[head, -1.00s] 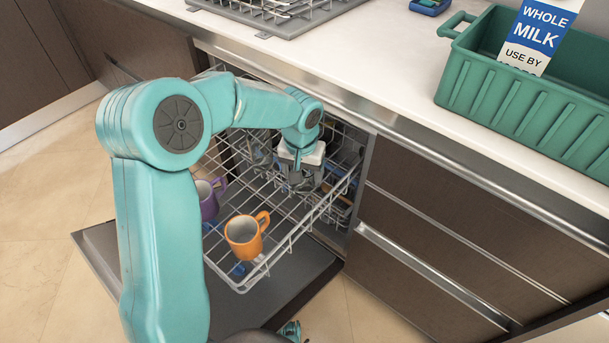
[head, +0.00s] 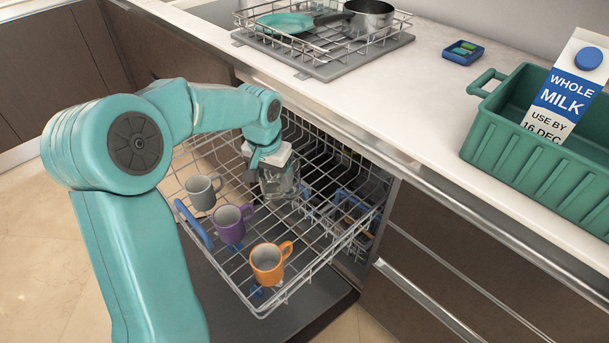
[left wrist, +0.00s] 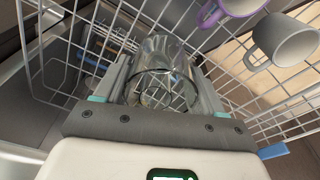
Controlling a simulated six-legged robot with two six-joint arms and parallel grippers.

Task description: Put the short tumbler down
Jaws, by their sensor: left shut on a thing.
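The short tumbler (head: 279,181) is clear glass. My left gripper (head: 270,172) is shut on it, over the pulled-out dishwasher rack (head: 318,233). In the left wrist view the tumbler (left wrist: 162,72) sits between the two fingers of the gripper (left wrist: 168,85), with the wire rack (left wrist: 45,75) around and behind it. I cannot tell whether the tumbler's base touches the wires. My right gripper is not in view.
A grey mug (head: 203,192), a purple mug (head: 231,224) and an orange mug (head: 268,263) stand in the rack, left of and in front of the tumbler. On the counter are a green crate (head: 500,140) with a milk carton (head: 568,88), and a drying rack (head: 345,58) with pans.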

